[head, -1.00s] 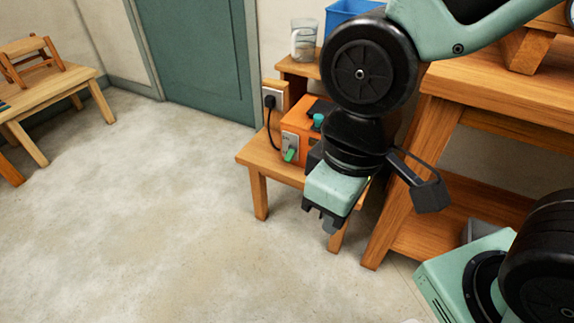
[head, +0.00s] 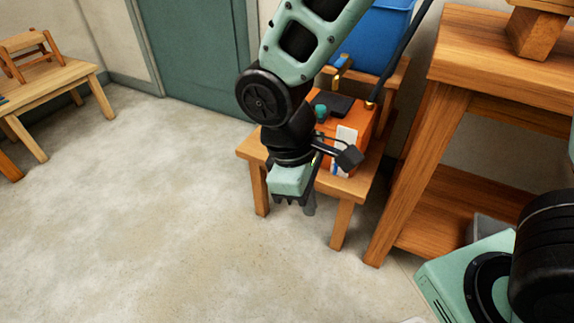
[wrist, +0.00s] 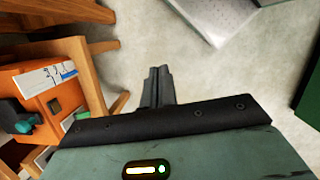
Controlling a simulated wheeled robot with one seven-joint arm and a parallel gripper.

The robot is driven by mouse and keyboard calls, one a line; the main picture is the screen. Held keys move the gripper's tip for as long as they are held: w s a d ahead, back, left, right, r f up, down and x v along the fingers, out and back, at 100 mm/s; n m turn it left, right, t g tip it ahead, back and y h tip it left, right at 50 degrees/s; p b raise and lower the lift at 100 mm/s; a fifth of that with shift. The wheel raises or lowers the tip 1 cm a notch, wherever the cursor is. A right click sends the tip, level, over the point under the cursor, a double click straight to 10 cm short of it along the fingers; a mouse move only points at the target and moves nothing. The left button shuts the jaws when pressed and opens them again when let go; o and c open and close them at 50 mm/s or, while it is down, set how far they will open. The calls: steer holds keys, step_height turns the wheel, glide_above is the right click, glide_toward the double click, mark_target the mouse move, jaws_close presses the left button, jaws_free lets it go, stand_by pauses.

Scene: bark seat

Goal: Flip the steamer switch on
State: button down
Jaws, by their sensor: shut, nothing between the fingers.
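The orange steamer box (head: 357,117) stands on a small wooden stand, with a dark top, a teal knob (head: 321,113) and a white label on its side. In the wrist view, the orange box (wrist: 72,97) and its teal knob (wrist: 26,124) are at the left. The box's front face, with the green switch lever, is hidden behind my arm in the head view, and I cannot see the lever in the wrist view. My gripper (head: 296,203) is shut and empty, pointing down in front of the stand. Its fingers (wrist: 158,86) point toward the floor in the wrist view.
The stand (head: 250,148) has legs near my gripper. A blue bin (head: 377,42) is behind the box. A tall wooden workbench (head: 408,178) stands to the right. A low wooden table (head: 60,85) is at the far left. The floor between is clear.

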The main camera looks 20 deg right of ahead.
steer(key=w+d+f+n+t+h+b, duration=0.25)
steer(key=w+f+n+h, duration=0.2)
steer(key=w+f, duration=0.45)
steer(key=w+d+f+n+t+h+b, duration=0.25)
steer(key=w+f+h, duration=0.35)
steer(key=f, duration=0.5)
steer(key=w+a+f+n+t+b, duration=0.2)
steer(key=w+n+t, duration=0.2)
steer(key=w+t, duration=0.1)
steer(key=w+a+f+n+t+h+b, duration=0.1)
steer(key=w+a+f+n+t, duration=0.1)
steer(key=w+n+t, duration=0.3)
steer(key=shift+w+a+b, duration=0.4)
steer(key=shift+w+a, duration=0.1)
steer(key=shift+a, duration=0.3)
steer(key=shift+f, duration=0.1)
steer(key=b+x, duration=0.3)
steer(key=x, duration=0.7)
steer(key=shift+r+p, duration=0.3)
steer(key=shift+p, duration=0.1)
